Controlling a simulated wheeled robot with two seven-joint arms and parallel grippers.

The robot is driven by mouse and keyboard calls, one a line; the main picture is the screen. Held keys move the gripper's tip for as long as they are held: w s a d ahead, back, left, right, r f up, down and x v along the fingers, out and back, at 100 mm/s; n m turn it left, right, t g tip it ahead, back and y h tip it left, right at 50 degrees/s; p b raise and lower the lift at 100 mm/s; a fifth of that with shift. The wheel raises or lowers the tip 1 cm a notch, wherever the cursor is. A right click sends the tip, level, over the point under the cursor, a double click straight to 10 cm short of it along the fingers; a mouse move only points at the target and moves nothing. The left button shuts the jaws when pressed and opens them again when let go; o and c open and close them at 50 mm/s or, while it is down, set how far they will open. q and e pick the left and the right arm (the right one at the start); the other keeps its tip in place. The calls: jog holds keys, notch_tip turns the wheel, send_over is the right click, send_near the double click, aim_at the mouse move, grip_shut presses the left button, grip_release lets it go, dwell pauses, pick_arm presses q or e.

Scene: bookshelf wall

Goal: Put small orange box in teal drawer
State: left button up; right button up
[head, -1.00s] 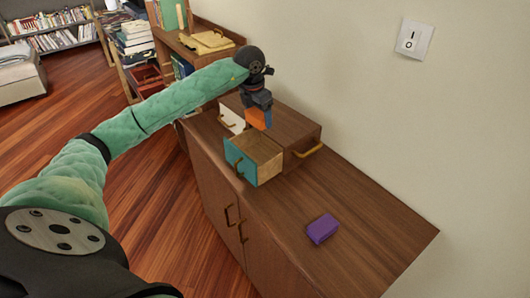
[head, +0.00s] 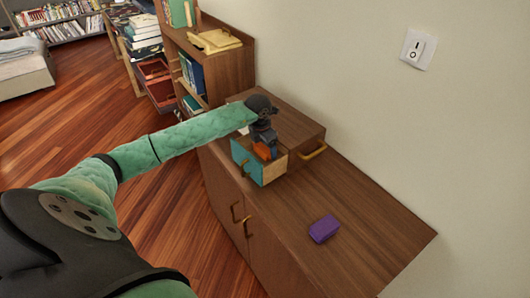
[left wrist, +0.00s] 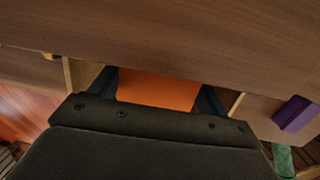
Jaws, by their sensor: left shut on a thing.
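The small orange box (head: 262,151) is held by my left gripper (head: 264,142), which is shut on it. It sits low, at or inside the opening of the teal drawer (head: 246,161). The drawer is pulled out from a small wooden cabinet (head: 290,130). The left wrist view shows the orange box (left wrist: 158,90) between the dark fingers, with a pale drawer wall (left wrist: 80,73) beside it. Whether the box touches the drawer floor is hidden. My right gripper is not in view.
A purple box (head: 324,229) lies on the wooden sideboard (head: 365,235), right of the drawer. A brass handle (head: 314,151) sticks out from the small cabinet. A bookshelf (head: 205,65) stands behind. The right part of the sideboard top is clear.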

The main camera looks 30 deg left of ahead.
aim_at(261, 148)
pick_arm(q)
jog(key=shift+f+p, duration=0.7)
jog(key=shift+f, duration=1.2)
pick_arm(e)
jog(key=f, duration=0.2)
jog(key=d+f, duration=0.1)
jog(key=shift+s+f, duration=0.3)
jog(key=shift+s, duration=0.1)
pick_arm(q)
jog(key=shift+f, duration=0.15)
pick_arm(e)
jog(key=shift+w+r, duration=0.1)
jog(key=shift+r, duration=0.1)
pick_arm(q)
jog(key=o, duration=1)
jog(key=shift+c, duration=0.2)
jog(key=shift+r, duration=0.55)
jog(key=r+b, duration=0.1)
jog(key=r, duration=0.2)
jog(key=s+r+b, duration=0.1)
jog(key=r, duration=0.3)
jog(key=r+b, duration=0.2)
jog(key=r, duration=0.2)
jog(key=shift+s+a, duration=0.25)
jog(key=shift+s, duration=0.15)
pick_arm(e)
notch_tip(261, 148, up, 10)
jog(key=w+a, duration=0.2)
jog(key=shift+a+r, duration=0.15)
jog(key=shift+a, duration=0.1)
